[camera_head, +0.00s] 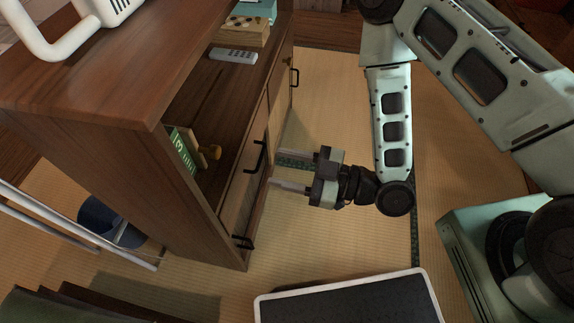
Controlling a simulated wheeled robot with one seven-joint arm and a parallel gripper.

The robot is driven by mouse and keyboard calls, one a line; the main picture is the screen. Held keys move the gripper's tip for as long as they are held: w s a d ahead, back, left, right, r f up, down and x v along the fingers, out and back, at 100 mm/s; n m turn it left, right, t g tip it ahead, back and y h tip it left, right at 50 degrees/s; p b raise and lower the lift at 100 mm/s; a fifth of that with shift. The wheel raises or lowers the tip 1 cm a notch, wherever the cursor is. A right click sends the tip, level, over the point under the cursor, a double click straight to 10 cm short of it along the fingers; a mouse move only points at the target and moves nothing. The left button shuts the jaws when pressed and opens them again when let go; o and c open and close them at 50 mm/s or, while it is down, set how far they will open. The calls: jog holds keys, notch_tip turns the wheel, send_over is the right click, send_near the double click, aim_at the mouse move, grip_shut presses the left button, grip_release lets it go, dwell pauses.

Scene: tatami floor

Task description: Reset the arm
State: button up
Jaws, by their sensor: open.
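My gripper (291,170) is open and empty. Its two parallel fingers point left toward the front of the wooden cabinet (112,170). The fingertips appear close to the cabinet's front with the black handles, but I cannot tell whether they touch it. My arm (392,120) comes down from the top of the picture and bends at the wrist toward the cabinet.
The cabinet's open shelf holds a grey remote (233,55), a wooden box (244,31) and a green item (182,150). A white-rimmed dark panel (350,302) is at the bottom. Tatami floor (335,95) is clear behind my gripper. A blue bin (108,222) stands at left.

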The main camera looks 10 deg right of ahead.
dwell(0.3)
jog(key=w+d+r+m+g+h, duration=0.15)
jog(key=w+r+g+h, duration=0.35)
jog(key=h, duration=0.6)
jog(key=s+d+r+m+g+h+p, duration=0.1)
jog(key=s+d+r+m+h, duration=0.25)
jog(key=s+r, duration=0.35)
jog(key=s+d+r+m+g+h, duration=0.1)
jog(key=s+d+r+m+h, duration=0.2)
jog(key=s+r, duration=0.35)
notch_tip(320, 180, up, 22)
jog(key=d+y+p, duration=0.1)
jog(key=p, duration=2.1)
jog(key=shift+s, duration=0.35)
jog(key=shift+d+f+y, duration=0.1)
jog(key=shift+y, duration=0.15)
